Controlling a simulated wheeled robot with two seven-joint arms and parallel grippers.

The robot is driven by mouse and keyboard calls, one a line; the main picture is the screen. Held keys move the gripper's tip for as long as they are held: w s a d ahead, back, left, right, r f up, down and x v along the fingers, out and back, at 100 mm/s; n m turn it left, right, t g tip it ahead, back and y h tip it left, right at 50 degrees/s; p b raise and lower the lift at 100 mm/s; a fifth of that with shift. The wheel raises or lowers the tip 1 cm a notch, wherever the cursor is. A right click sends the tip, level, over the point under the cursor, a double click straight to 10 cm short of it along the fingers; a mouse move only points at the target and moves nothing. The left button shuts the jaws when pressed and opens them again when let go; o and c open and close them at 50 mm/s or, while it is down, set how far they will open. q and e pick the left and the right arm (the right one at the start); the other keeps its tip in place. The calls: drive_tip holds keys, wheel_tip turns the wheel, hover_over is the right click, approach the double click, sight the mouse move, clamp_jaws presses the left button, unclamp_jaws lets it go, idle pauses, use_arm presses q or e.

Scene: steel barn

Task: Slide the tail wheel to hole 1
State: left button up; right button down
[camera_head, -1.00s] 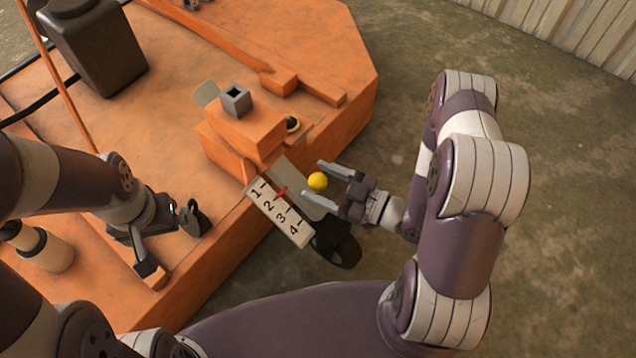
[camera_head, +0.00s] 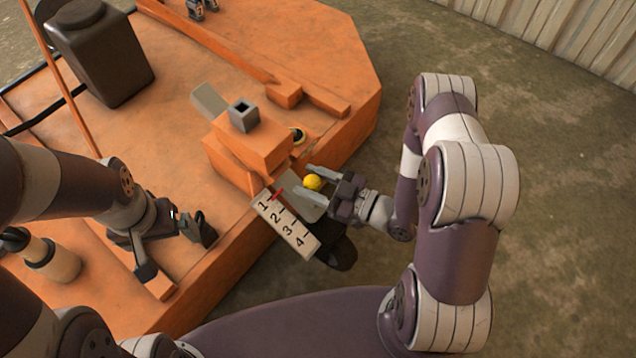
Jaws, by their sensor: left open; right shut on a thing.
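The tail wheel (camera_head: 341,252) is black, at the lower end of a grey sliding bar (camera_head: 311,208) that runs through an orange block (camera_head: 258,146). The bar's other end (camera_head: 208,99) sticks out behind the block. A white scale (camera_head: 286,228) numbered 1 to 4 lies along the bar, and a red pointer (camera_head: 277,194) stands at the mark by 1. My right gripper (camera_head: 311,182) is shut on the yellow knob (camera_head: 313,182) beside the bar. My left gripper (camera_head: 176,248) is open and empty over the orange deck's near edge, left of the scale.
The orange deck (camera_head: 180,155) fills the left and middle. A dark box (camera_head: 97,50) stands at its back left, beside a thin orange rod (camera_head: 66,75). A square grey tube (camera_head: 243,115) tops the block. Bare floor (camera_head: 560,150) lies right, with a corrugated wall (camera_head: 560,35) behind.

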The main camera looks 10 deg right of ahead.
drive_tip(key=shift+w+a+r, duration=0.25)
drive_tip(key=shift+w+r, duration=0.05)
drive_tip(key=shift+w, duration=0.05)
use_arm(q)
drive_tip(key=shift+w+a+r, duration=0.15)
drive_tip(key=shift+r, duration=0.15)
use_arm(e)
drive_tip(key=c, duration=0.6)
unclamp_jaws()
use_arm(q)
wheel_tip(320, 180, up, 4)
drive_tip(key=p, duration=0.3)
drive_tip(key=shift+p, duration=0.35)
use_arm(e)
drive_tip(key=v, duration=1.2)
drive_tip(key=shift+s+d, duration=0.25)
use_arm(q)
drive_tip(key=shift+f, duration=0.1)
use_arm(e)
drive_tip(key=shift+f, duration=0.1)
